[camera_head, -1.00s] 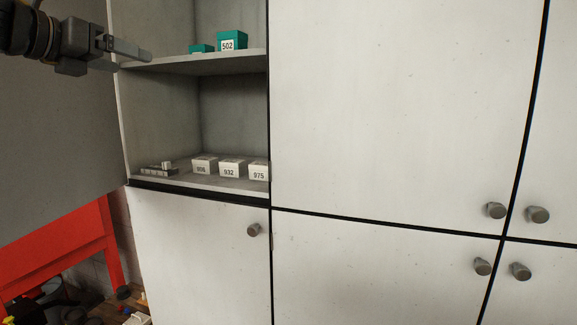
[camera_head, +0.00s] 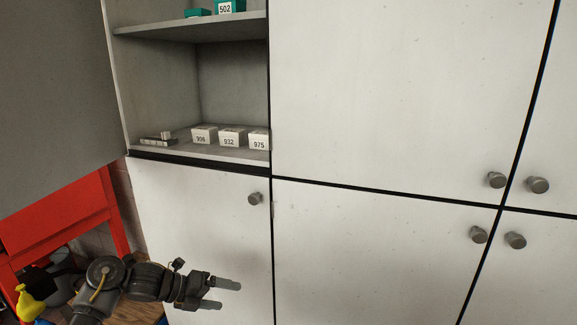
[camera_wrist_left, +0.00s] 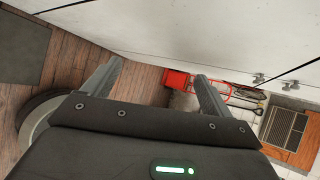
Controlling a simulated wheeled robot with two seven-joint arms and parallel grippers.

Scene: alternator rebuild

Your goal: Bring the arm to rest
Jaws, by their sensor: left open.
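My left gripper (camera_head: 225,294) is low in the head view, in front of the closed lower cabinet door (camera_head: 200,235). Its two fingers are apart with nothing between them. In the left wrist view my left gripper (camera_wrist_left: 155,88) shows both fingers spread, with brown floor and white cabinet front beyond them. My right gripper is not in view.
The open cabinet (camera_head: 185,32) holds white boxes (camera_head: 230,138) labelled 906, 932 and 975, a small grey item (camera_head: 158,139) and teal boxes (camera_head: 230,7). Its open door (camera_head: 55,90) stands at left. A red frame (camera_head: 60,220) stands below. Closed doors with knobs (camera_head: 538,185) fill the right.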

